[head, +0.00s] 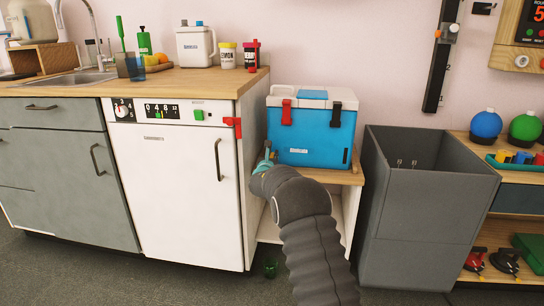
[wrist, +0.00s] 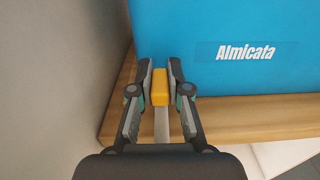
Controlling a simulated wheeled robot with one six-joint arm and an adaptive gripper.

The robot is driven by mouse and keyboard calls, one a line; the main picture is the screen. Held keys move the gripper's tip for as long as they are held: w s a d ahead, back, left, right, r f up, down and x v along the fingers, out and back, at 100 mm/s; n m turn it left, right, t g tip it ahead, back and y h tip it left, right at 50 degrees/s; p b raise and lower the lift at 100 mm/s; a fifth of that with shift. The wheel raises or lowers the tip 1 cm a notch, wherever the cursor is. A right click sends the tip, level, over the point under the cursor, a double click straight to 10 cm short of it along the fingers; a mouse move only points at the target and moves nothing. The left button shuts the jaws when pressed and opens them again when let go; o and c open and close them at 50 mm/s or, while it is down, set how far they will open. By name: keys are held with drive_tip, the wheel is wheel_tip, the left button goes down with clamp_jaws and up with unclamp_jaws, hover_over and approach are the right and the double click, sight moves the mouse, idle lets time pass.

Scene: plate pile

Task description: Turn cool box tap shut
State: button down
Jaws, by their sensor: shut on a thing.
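The cool box (head: 310,128) is blue with a white lid, a red latch and a black latch. It stands on a low wooden shelf top right of the white dishwasher. In the wrist view the cool box's blue front (wrist: 240,45) fills the upper right. My gripper (wrist: 160,85) is just in front of the cool box's left end, shut on a yellow block-like piece that looks like the tap handle (wrist: 159,92). A pale strip extends from it toward me. In the head view my gripper (head: 268,155) hides the tap.
The dishwasher's side wall (wrist: 65,70) is close on the left of my gripper. A wooden shelf edge (wrist: 255,112) runs below the box. A tall grey bin (head: 425,200) stands to the right. A small green cup (head: 271,268) is on the floor below.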

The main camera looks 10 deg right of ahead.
drive_tip(key=shift+a+r+m+g+h+p, duration=0.1)
drive_tip(key=shift+r+m+g+h+p, duration=0.25)
drive_tip(key=shift+m+h+p, duration=0.55)
drive_tip(key=shift+f+m+g+h+p, duration=0.15)
drive_tip(key=shift+m+g+h+p, duration=0.45)
drive_tip(key=shift+h, duration=0.5)
drive_tip(key=shift+f, duration=0.1)
drive_tip(key=c, duration=1.1)
unclamp_jaws()
drive_tip(key=shift+f, duration=0.1)
drive_tip(key=v, duration=1.2)
